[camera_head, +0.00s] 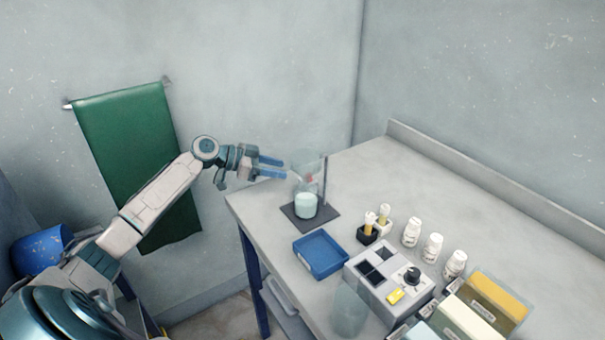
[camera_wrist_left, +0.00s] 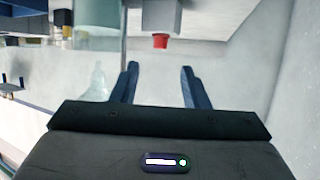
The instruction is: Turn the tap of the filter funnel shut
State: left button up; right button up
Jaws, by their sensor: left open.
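The filter funnel (camera_head: 319,169) is clear and stands by a dark upright rod on a dark base plate (camera_head: 326,217). Its small red tap (camera_head: 309,179) also shows in the left wrist view (camera_wrist_left: 160,41). A beaker (camera_head: 306,206) with pale contents is under the funnel. My left gripper (camera_head: 285,168) reaches in from the left at tap height. Its blue fingers are open and empty. In the left wrist view, the red tap lies beyond the fingertips (camera_wrist_left: 160,68), between their lines and apart from them. Which way the tap handle is turned cannot be told. My right gripper is not in view.
A blue tray (camera_head: 321,254), a grey device with a black knob (camera_head: 412,274), and several white bottles (camera_head: 433,246) stand nearer on the bench (camera_head: 365,174). A clear glass vessel (camera_head: 349,308) is at the front. The bench behind the funnel is clear. A green towel (camera_head: 125,130) hangs on the wall.

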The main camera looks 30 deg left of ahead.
aim_at(303, 181)
pick_arm(q)
jog(key=p+x, duration=0.1)
jog(key=x, duration=0.7)
jog(key=shift+w+d+f, duration=0.1)
jog(key=shift+w+d, duration=0.1)
